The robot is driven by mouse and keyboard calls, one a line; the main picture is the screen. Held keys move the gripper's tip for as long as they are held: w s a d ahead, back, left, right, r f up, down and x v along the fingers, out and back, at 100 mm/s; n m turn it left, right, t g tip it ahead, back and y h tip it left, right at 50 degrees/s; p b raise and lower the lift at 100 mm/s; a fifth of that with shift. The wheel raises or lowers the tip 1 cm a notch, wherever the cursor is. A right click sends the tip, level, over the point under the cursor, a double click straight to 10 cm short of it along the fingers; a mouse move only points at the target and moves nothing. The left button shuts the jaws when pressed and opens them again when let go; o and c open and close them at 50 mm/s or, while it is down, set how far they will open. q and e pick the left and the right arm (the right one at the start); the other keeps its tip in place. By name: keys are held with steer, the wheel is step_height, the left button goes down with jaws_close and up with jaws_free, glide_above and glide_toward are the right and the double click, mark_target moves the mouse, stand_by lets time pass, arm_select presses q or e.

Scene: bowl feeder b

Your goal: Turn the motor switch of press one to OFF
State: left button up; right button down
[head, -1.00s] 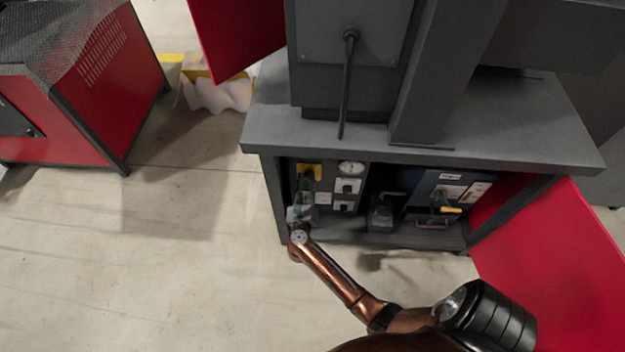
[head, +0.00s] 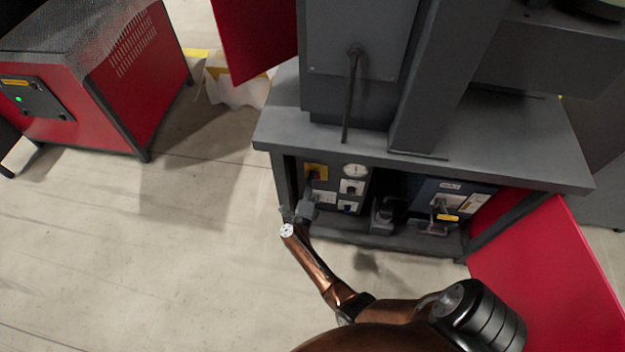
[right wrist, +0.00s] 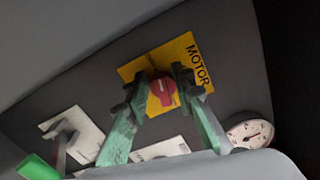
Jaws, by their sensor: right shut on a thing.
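The motor switch is a red knob (right wrist: 163,92) on a yellow plate (right wrist: 196,62) marked MOTOR, on the dark panel in the right wrist view. In the head view the yellow plate (head: 317,171) shows at the panel's upper left, under the grey top. My right gripper (right wrist: 162,84) has one green, dark-tipped finger on each side of the red knob and is shut on it. In the head view my right gripper (head: 306,205) reaches into the open bay from below left. I cannot read which position the knob points to. My left gripper is not in view.
A round gauge (right wrist: 250,133) sits beside the plate, with pale switch plates (right wrist: 72,134) nearby. The grey top (head: 420,165) overhangs the bay. A red door (head: 550,270) stands open at right. A red machine (head: 130,80) is at left, with clear floor between.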

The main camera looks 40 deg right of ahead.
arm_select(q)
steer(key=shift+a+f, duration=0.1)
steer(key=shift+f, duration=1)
arm_select(e)
steer(key=shift+f+n, duration=0.15)
steer(key=shift+n, duration=1.15)
arm_select(q)
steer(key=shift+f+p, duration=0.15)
steer(key=shift+p, duration=0.15)
arm_select(e)
steer(key=c, duration=2)
jaws_free()
